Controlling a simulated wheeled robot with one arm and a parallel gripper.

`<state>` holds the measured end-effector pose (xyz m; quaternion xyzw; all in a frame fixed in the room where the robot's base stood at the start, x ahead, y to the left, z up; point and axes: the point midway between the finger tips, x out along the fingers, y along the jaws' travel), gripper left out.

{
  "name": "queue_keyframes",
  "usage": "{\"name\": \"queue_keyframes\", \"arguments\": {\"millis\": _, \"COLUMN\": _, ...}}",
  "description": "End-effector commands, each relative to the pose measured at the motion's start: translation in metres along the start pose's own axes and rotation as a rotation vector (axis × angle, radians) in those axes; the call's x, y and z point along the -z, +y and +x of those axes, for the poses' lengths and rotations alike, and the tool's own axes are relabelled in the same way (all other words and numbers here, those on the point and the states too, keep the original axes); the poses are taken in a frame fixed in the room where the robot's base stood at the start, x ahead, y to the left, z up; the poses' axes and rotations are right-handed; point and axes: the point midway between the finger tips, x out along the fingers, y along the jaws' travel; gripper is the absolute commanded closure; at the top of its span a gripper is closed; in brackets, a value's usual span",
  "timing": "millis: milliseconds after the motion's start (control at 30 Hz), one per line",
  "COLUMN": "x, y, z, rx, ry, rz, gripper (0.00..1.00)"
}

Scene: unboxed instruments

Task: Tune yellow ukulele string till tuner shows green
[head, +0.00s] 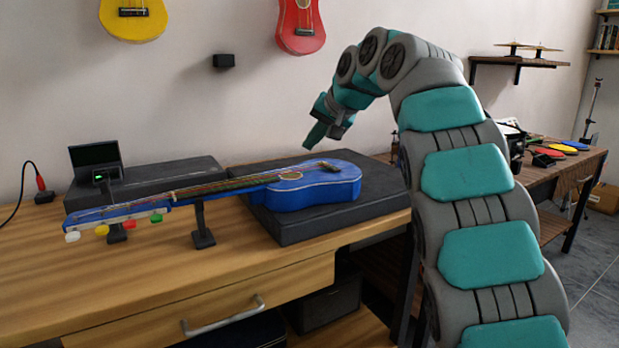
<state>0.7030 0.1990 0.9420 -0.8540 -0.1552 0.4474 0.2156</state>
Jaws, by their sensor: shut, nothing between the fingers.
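A blue ukulele (312,190) lies face up with its body on a dark pad and its neck pointing left. Its headstock shows several coloured tuning pegs: white, a yellow peg (101,230), red and a green peg (157,218). A small tuner (98,177) with a green light sits near the headstock, below a dark screen (95,155); I cannot read either. My gripper (312,142) is shut and empty, in the air above the ukulele's body, well to the right of the pegs and touching nothing.
The wooden workbench (140,270) has a drawer with a metal handle (222,317). A neck stand (202,225) rises between headstock and body. A black case (150,180) lies behind the neck. Yellow (134,20) and red (300,25) ukuleles hang on the wall.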

Motion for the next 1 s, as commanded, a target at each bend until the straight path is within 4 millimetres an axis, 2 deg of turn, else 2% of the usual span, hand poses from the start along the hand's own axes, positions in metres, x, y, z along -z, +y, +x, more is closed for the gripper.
{"name": "queue_keyframes", "arguments": {"millis": 33, "x": -0.0056, "y": 0.0039, "z": 0.0067, "rx": 0.001, "ry": -0.001, "rz": -0.001, "gripper": 1.0}}
{"name": "queue_keyframes", "arguments": {"millis": 233, "x": -0.0109, "y": 0.01, "z": 0.0149, "rx": 0.0, "ry": -0.001, "rz": 0.0, "gripper": 1.0}}
{"name": "queue_keyframes", "arguments": {"millis": 1000, "x": -0.0111, "y": 0.0103, "z": 0.0151, "rx": 0.0, "ry": 0.0, "rz": -0.001, "gripper": 1.0}}
